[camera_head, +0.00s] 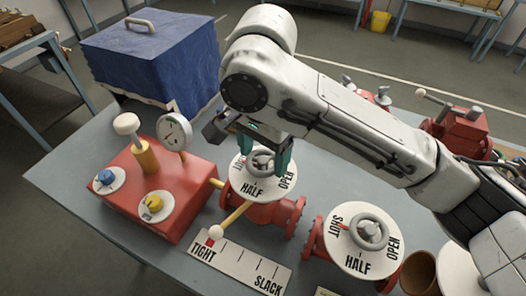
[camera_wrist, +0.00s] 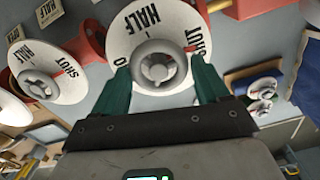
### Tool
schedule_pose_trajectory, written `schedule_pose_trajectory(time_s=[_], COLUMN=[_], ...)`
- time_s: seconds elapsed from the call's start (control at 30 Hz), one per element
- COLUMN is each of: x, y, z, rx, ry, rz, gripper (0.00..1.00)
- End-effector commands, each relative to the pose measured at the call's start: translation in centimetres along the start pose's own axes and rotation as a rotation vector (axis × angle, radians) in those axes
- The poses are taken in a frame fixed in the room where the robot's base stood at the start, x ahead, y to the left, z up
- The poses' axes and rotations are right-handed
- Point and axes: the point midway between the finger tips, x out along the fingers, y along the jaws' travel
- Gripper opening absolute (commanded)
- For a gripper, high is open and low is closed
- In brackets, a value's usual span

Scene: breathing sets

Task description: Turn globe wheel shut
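A grey globe wheel (camera_head: 260,161) sits on a white dial (camera_head: 240,182) marked SHUT, HALF and OPEN, on a red valve. It also shows in the wrist view (camera_wrist: 158,68), centred between my fingers. My gripper (camera_head: 264,150) is above this dial, open, with green fingers on either side of the wheel; in the wrist view (camera_wrist: 160,75) small gaps seem to remain. A red mark shows on the dial near SHUT in the wrist view. A second, similar wheel (camera_head: 369,231) with its own dial (camera_head: 340,252) stands to the right, clear of my gripper.
A red box (camera_head: 155,195) with a gauge (camera_head: 174,132), knobs and a white-topped plunger stands left. A yellow lever (camera_head: 235,215) lies over a TIGHT–SLACK plate (camera_head: 240,266). A blue-covered case (camera_head: 150,55) is behind; a brown cup (camera_head: 418,273) is right.

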Motion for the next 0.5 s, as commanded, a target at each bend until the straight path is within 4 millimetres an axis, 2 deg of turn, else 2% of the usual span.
schedule_pose_trajectory(time_s=[0.03,0.2,0.5], x=[-0.03,0.04,-0.13], y=[0.01,0.04,0.05], z=[-0.02,0.07,0.11], rx=[0.0,-0.003,-0.004], ry=[0.0,-0.002,-0.002], rz=[0.0,0.003,0.004], gripper=[0.8,0.96,0.96])
